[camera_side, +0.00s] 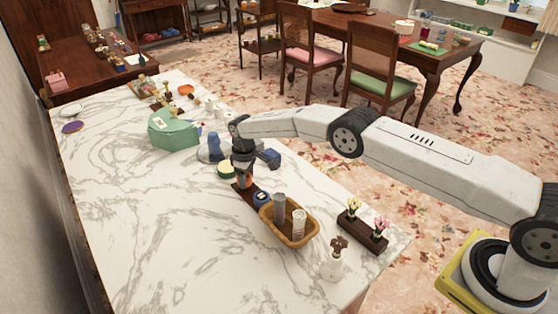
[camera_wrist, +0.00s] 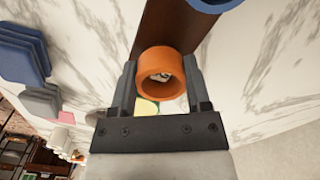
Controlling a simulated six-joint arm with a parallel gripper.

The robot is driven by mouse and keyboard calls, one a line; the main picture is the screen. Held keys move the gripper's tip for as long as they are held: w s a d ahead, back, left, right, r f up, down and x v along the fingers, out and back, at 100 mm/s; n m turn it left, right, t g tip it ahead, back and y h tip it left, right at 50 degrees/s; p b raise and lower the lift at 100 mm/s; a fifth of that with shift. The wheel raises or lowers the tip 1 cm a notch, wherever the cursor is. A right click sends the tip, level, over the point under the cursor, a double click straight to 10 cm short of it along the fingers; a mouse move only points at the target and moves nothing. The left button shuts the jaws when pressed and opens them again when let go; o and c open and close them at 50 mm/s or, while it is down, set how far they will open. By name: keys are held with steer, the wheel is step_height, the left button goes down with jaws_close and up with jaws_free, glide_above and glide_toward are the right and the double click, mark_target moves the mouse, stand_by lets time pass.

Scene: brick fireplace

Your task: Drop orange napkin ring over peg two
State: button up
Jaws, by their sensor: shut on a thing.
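My gripper (camera_wrist: 162,92) is shut on the orange napkin ring (camera_wrist: 148,91), with one finger on each side of it. The ring's opening faces the wrist camera, and light-coloured things show through it. A dark brown board (camera_wrist: 172,27) lies beyond the ring. A blue ring (camera_wrist: 207,4) is at the top edge of the wrist view, on or over the board. In the side view my gripper (camera_side: 243,178) points down over the far-left end of the brown board (camera_side: 248,195), beside the blue ring (camera_side: 261,198). I cannot make out peg two or whether the orange ring is around a peg.
A tan basket (camera_side: 285,238) holding cylinders stands just right of the board. A flower tray (camera_side: 373,239) and a white vase (camera_side: 332,268) are further right.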

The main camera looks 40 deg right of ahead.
steer(key=shift+f, duration=0.8)
steer(key=o, duration=1.3)
steer(key=shift+r, duration=0.15)
steer(key=shift+r, duration=3.8)
